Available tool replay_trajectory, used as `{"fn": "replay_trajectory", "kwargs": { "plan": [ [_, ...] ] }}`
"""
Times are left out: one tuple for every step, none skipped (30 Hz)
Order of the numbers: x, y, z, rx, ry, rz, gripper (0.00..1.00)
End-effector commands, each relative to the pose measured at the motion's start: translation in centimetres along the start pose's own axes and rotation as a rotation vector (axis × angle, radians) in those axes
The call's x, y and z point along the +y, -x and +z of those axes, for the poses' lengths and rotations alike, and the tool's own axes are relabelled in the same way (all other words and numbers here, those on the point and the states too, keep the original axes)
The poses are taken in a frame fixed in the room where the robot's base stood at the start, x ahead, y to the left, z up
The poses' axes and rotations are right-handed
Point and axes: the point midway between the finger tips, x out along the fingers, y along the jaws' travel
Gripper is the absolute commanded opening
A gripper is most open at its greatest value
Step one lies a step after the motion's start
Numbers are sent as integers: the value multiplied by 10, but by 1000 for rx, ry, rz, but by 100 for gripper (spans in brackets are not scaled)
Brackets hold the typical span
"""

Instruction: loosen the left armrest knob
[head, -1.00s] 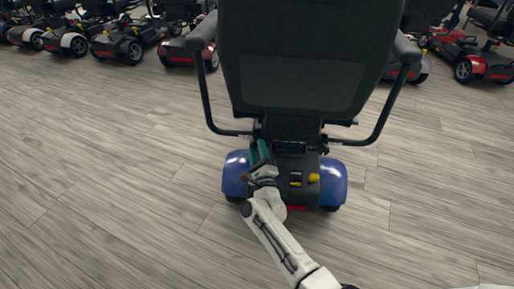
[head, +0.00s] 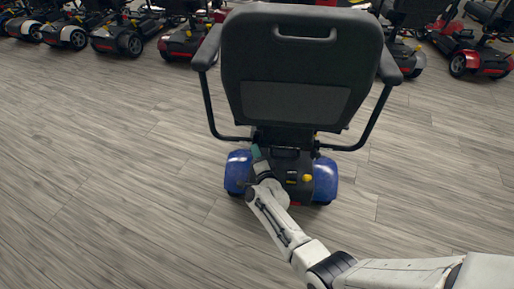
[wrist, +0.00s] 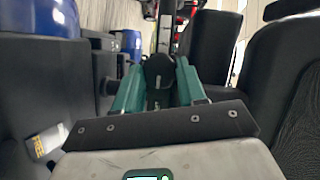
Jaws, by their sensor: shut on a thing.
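A blue-and-black scooter (head: 324,178) stands ahead of me, seen from behind, with its black seat back (head: 302,75) toward me. The left armrest (head: 208,47) is joined to a bent tube (head: 211,115) that runs down and in under the seat. My gripper (head: 257,155) is at the left side under the seat, mostly hidden by my own arm in the head view. In the wrist view my gripper's green fingers (wrist: 158,88) are shut on a round black knob (wrist: 159,70), one finger on each side. The armrest knob itself is hidden in the head view.
Several other scooters (head: 130,38) stand in a row along the back, with a red one (head: 480,55) at the far right. The wood-look floor (head: 110,180) around the scooter is clear. Dark seat parts (wrist: 290,75) are close on the right in the wrist view.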

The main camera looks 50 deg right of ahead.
Motion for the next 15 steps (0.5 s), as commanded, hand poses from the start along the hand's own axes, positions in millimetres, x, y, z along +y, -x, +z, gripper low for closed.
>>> {"fn": "replay_trajectory", "kwargs": {
  "plan": [
    [-8, 1, 0, -4, 38, 20, 10],
    [-8, 1, 0, -3, 65, 31, 10],
    [-8, 1, 0, -4, 99, 46, 10],
    [-8, 1, 1, -4, 125, 56, 10],
    [-8, 1, 0, -3, 150, 67, 10],
    [-8, 1, 0, -4, 183, 81, 10],
    [-8, 1, 1, -3, 208, 91, 10],
    [-8, 0, 1, -3, 232, 101, 10],
    [-8, 0, 1, -4, 262, 113, 10],
    [-7, 1, 1, -4, 285, 123, 10],
    [-7, 0, 1, -4, 307, 131, 10],
    [-7, 0, 2, -4, 335, 143, 10],
    [-7, 0, 1, -3, 355, 152, 10],
    [-6, 0, 2, -4, 374, 160, 10],
    [-7, 0, 2, -4, 397, 168, 10]
  ]
}}
